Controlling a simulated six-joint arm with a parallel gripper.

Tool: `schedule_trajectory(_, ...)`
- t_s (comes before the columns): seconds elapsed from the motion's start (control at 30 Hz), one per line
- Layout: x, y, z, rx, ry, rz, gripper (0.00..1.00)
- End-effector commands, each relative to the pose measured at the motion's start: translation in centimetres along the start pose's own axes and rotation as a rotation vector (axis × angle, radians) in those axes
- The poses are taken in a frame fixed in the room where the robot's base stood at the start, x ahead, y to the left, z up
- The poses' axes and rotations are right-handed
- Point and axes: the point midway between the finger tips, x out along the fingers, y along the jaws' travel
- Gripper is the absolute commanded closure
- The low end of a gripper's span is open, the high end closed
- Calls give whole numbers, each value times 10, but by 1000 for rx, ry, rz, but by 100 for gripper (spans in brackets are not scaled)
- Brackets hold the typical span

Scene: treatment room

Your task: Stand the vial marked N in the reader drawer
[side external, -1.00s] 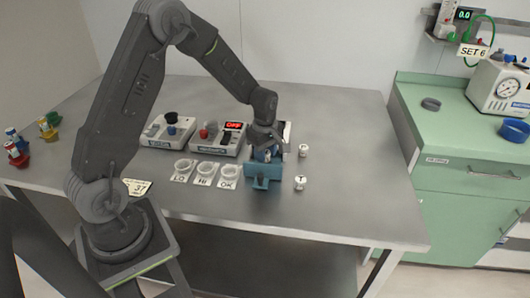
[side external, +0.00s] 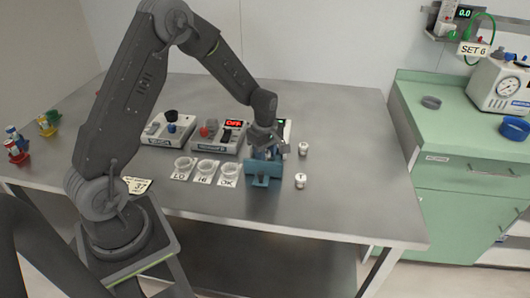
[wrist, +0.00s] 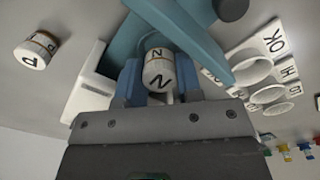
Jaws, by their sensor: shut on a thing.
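The vial marked N (wrist: 158,72) is white-capped and sits between the two blue fingers of my gripper (wrist: 160,82), which is shut on it. In the side view my gripper (side external: 265,146) points down over the teal reader drawer (side external: 262,182), and the vial is hidden there. In the wrist view teal drawer parts (wrist: 182,28) lie right around the vial. I cannot tell whether the vial's base touches the drawer floor. The reader body behind is mostly hidden by my wrist.
Cups marked LO (side external: 184,166), HI (side external: 207,167) and OK (side external: 229,170) stand close on the left. Two control boxes (side external: 166,131) (side external: 217,137) are behind them.

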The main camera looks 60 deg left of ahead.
Motion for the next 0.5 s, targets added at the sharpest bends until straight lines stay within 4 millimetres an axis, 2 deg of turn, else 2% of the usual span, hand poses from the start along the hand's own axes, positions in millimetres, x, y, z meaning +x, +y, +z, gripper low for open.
schedule_trajectory(0.03,8,-4,2,1,-2,-12,90)
schedule_trajectory(0.07,8,-4,2,1,-2,-12,65)
schedule_trajectory(0.13,9,-4,2,1,-2,-13,59)
schedule_trajectory(0.37,9,-5,2,4,-1,-15,57)
schedule_trajectory(0.5,3,-5,1,4,0,-15,57)
